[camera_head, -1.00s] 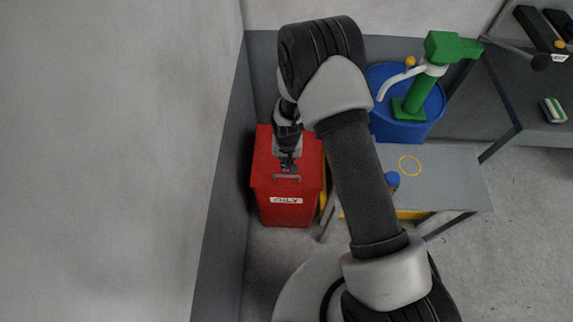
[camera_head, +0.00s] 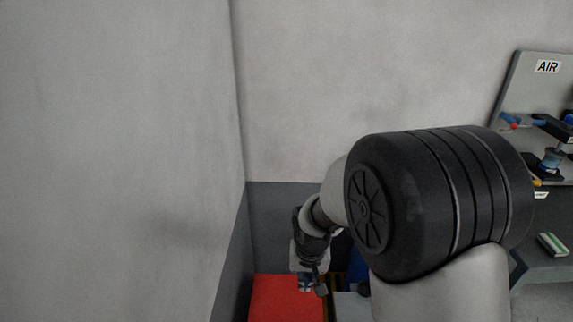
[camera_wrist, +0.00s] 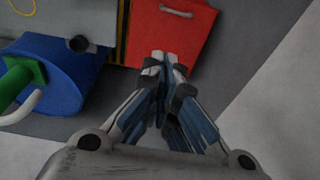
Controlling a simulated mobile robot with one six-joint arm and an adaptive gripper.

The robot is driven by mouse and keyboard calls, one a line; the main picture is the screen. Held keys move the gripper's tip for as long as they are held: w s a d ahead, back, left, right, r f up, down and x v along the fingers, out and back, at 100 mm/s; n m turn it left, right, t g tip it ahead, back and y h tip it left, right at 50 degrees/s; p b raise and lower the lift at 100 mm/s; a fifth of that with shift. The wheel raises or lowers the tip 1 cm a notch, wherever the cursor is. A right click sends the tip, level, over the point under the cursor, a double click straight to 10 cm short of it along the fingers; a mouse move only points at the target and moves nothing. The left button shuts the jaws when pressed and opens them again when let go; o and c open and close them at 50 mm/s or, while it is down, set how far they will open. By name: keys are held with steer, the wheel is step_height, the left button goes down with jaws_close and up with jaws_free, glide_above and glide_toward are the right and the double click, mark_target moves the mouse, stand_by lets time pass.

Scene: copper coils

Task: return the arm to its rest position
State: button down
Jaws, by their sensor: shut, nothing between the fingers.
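My arm rises large in the right half of the head view, its thick black joint (camera_head: 440,200) close to the camera. My gripper (camera_head: 312,286) hangs at the end of the arm, in front of the red bin in that view. In the wrist view my gripper (camera_wrist: 165,62) shows its fingertips together with nothing between them. The fingers appear over the lower edge of the red bin (camera_wrist: 175,30), apart from its handle. Part of my arm hides the table and blue drum in the head view.
The red bin also shows low in the head view (camera_head: 285,300), beside the left wall (camera_head: 120,150). The wrist view shows a blue drum (camera_wrist: 70,75), a green pump (camera_wrist: 18,85) and a grey table (camera_wrist: 60,20). A bench with an AIR panel (camera_head: 540,90) stands at right.

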steer(key=s+d+r+t, duration=0.1)
steer(key=s+d+r, duration=0.3)
steer(key=s+r, duration=0.4)
steer(key=s+d+r+t, duration=0.1)
steer(key=s+d+r, duration=0.2)
steer(key=s+r, duration=0.55)
steer(key=s+d+r, duration=0.2)
steer(key=s+r, duration=0.1)
steer(key=s, duration=0.4)
steer(key=shift+s+d+r, duration=0.15)
steer(key=shift+s+r, duration=0.15)
steer(key=shift+r, duration=0.05)
